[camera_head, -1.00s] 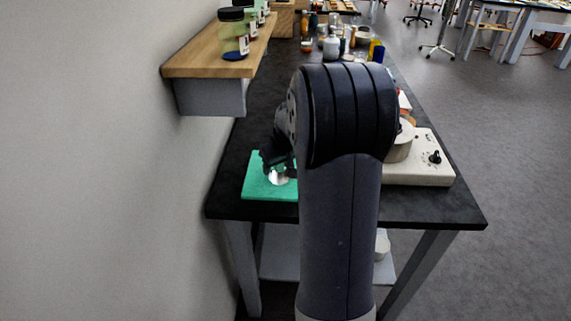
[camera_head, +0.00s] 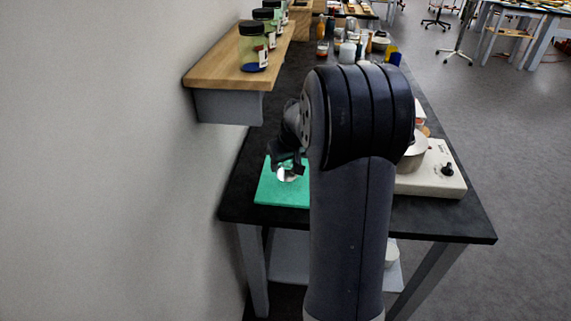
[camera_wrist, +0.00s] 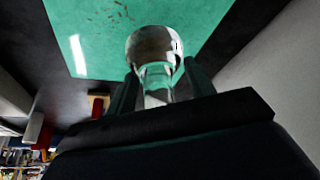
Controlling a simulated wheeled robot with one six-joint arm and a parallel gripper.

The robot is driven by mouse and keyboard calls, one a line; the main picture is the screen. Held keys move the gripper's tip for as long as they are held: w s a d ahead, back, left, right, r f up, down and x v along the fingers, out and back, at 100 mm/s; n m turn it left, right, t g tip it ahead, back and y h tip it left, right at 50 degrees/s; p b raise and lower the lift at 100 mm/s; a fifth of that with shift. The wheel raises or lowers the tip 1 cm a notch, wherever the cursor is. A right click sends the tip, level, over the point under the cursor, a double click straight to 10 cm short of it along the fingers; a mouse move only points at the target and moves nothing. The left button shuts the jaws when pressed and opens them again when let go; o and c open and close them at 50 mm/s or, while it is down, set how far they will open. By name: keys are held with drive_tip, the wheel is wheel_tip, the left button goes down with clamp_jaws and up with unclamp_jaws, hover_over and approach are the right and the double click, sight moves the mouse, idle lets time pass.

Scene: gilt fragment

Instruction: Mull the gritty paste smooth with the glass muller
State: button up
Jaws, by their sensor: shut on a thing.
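The glass muller (camera_wrist: 153,45) is clear and shiny, with a rounded end. My gripper (camera_wrist: 160,85) is shut on it, one finger on each side, in the wrist view. In the head view the muller (camera_head: 287,176) is a small pale shape at my gripper (camera_head: 287,164), over the green slab (camera_head: 280,196). The slab also fills the top of the wrist view (camera_wrist: 90,45). I cannot tell whether the muller touches the slab. My arm hides the slab's right part.
The slab lies on a black bench (camera_head: 440,222). A wooden wall shelf (camera_head: 240,75) with several jars (camera_head: 253,47) overhangs at left. A beige device with a knob (camera_head: 430,181) stands right of my arm. Several bottles (camera_head: 347,52) crowd the bench's far end.

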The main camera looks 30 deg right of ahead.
drive_tip(key=shift+r+p, duration=0.6)
drive_tip(key=shift+r, duration=0.7)
drive_tip(key=shift+r+p, duration=1.1)
drive_tip(key=shift+r, duration=0.5)
drive_tip(key=shift+f, duration=0.1)
drive_tip(key=shift+w+b, duration=0.1)
drive_tip(key=shift+b, duration=0.2)
